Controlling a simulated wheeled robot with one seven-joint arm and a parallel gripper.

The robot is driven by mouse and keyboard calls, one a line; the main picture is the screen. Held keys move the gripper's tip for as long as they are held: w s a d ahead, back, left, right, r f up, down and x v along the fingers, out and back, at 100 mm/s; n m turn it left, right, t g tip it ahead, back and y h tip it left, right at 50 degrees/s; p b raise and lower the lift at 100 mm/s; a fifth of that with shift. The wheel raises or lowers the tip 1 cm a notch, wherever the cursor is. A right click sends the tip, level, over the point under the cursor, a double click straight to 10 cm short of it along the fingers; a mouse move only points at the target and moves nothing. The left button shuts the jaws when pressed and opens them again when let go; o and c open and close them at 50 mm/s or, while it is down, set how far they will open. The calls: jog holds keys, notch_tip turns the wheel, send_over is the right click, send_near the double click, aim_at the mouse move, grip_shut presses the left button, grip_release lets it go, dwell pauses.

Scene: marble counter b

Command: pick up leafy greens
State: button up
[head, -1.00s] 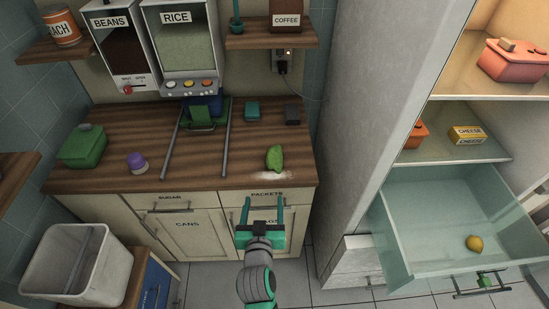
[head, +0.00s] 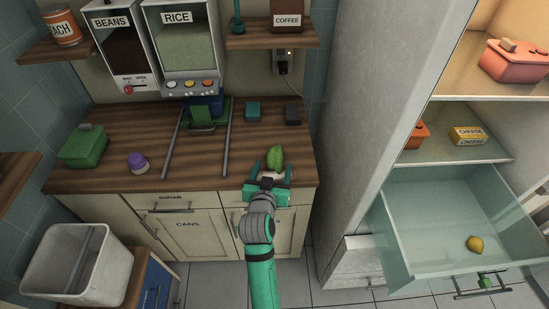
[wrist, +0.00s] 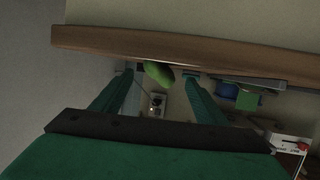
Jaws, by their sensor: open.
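The leafy greens (head: 275,158), a bright green leafy bunch, sit near the front edge of the wooden counter at its right end. They also show in the wrist view (wrist: 158,72), just past the counter edge and framed between my fingertips. My gripper (head: 268,182) is open and empty, at the counter's front edge just in front of the greens. The lower part of the greens is partly hidden by my gripper in the head view.
A teal block (head: 252,110) and a dark block (head: 292,115) lie behind the greens. A purple-topped item (head: 138,162) and green container (head: 84,147) stand at left. An open glass drawer (head: 440,215) holding a lemon (head: 475,244) juts out at right.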

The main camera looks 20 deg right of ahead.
aim_at(275, 157)
jog(key=shift+x, duration=2.25)
jog(key=c, duration=1.2)
